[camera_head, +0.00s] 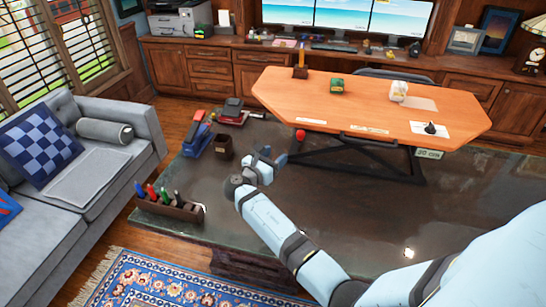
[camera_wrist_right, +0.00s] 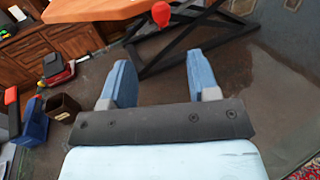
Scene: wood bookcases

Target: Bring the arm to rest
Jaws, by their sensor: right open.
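My right arm reaches in from the lower right of the head view. Its gripper (camera_head: 268,160) is above the dark stone-topped table (camera_head: 330,222), with nothing between its fingers. In the right wrist view the two blue fingers (camera_wrist_right: 160,82) stand wide apart, and the dark tabletop shows between and beyond them. My left gripper is not in view.
On the dark table are a marker tray (camera_head: 170,208), a dark brown cup (camera_head: 223,147), a blue tool (camera_head: 197,139) and a red stapler-like item (camera_head: 232,111). An orange-topped raised desk (camera_head: 370,103) stands behind the gripper. A grey sofa (camera_head: 140,122) is left. The tabletop's right part looks clear.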

